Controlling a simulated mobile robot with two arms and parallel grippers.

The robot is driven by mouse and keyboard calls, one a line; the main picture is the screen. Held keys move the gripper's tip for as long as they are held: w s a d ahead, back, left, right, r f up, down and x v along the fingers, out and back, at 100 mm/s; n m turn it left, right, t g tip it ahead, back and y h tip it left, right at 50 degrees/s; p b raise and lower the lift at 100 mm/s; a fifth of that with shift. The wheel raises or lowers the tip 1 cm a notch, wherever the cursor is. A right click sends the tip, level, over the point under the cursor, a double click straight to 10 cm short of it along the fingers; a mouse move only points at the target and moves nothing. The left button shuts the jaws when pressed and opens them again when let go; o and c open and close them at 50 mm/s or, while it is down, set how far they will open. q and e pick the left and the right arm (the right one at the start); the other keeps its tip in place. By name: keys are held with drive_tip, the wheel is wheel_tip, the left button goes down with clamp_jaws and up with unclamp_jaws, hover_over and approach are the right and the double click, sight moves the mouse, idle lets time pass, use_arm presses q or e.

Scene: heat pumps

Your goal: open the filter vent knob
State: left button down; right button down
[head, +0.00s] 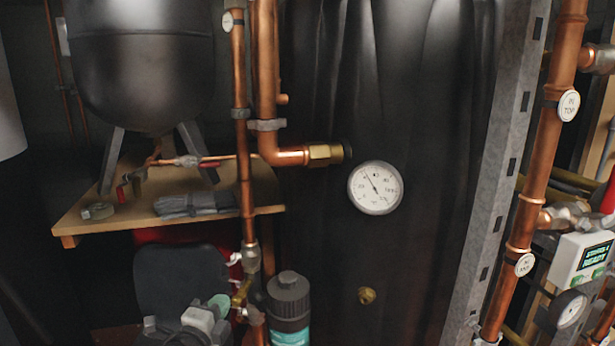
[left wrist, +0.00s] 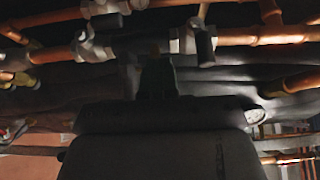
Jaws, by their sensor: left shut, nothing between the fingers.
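A dark canister (head: 290,316) with a teal label stands at the bottom centre of the head view, and its lower part is cut off by the picture edge. On its top is a ribbed black cap with a small raised knob (head: 288,279). I cannot tell from here how far the knob is turned. My left gripper (left wrist: 156,65) shows dark in the left wrist view, its fingers shut and empty, with pipes and valves beyond. I cannot clearly make out its fingers in the head view. The canister is not recognisable in the left wrist view. My right gripper is not in view.
A copper pipe (head: 242,150) runs down close left of the canister. A wooden shelf (head: 150,222) carries a dark tank (head: 140,60). A round gauge (head: 375,188) sits on the large black cylinder (head: 400,80). A steel post (head: 497,170) and more pipes stand at right.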

use_arm(q)
drive_tip(key=shift+w, duration=0.1)
drive_tip(key=shift+d+f, duration=0.25)
drive_tip(key=shift+f, duration=0.8)
drive_tip(key=shift+s, duration=0.2)
drive_tip(key=shift+a, duration=0.3)
drive_tip(key=v, duration=0.2)
drive_tip(key=p+v, duration=0.1)
drive_tip(key=v, duration=0.1)
drive_tip(key=shift+s+a+f, duration=0.1)
drive_tip(key=shift+s+a, duration=0.2)
